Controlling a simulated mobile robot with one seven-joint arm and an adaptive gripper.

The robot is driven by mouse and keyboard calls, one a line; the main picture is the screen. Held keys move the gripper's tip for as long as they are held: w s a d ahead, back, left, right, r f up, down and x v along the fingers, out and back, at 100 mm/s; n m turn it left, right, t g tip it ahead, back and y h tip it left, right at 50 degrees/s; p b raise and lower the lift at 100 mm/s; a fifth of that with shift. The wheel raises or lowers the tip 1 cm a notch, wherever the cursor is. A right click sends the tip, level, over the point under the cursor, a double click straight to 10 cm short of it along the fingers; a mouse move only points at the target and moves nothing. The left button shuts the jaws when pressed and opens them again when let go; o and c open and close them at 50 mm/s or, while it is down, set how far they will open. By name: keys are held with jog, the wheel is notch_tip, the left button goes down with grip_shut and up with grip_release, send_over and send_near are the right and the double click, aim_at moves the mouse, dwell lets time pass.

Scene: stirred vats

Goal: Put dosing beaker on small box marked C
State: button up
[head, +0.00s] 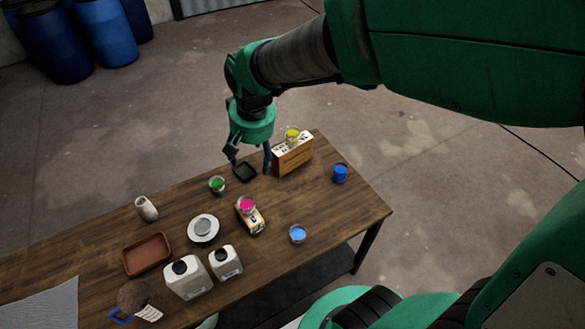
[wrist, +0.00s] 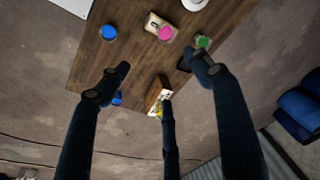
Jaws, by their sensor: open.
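My gripper (head: 250,164) is open and empty above the far edge of the table; its spread fingers also show in the wrist view (wrist: 160,72). Just right of it in the head view stands a wooden box (head: 294,160) with dark marks too small to read. A clear beaker with yellow contents (head: 292,134) stands on that box. A beaker with pink contents (head: 246,204) sits on a small cream block-like thing (head: 254,224). Beakers with green (head: 217,184) and light blue (head: 298,233) contents stand on the table. I cannot tell which is the dosing beaker.
A small black tray (head: 245,173) lies below my gripper. A dark blue cup (head: 340,173) stands near the right end. A round white dish (head: 203,229), a brown tray (head: 147,254) and two white canisters (head: 187,277) fill the left part. Bare wood lies around the light blue beaker.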

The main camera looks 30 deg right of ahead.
jog(key=s+d+r+n+t, duration=0.1)
jog(key=s+r, duration=0.4)
jog(key=s, duration=0.4)
jog(key=s+r+n+t, duration=0.1)
jog(key=s+r+t, duration=0.1)
jog(key=s+r, duration=0.4)
jog(key=s, duration=0.3)
jog(key=shift+s+d+r, duration=0.3)
jog(key=shift+s+d, duration=0.1)
jog(key=shift+f, duration=0.1)
notch_tip(320, 180, down, 3)
jog(key=b, duration=0.3)
jog(key=shift+f+b, duration=0.2)
jog(key=shift+b, duration=0.15)
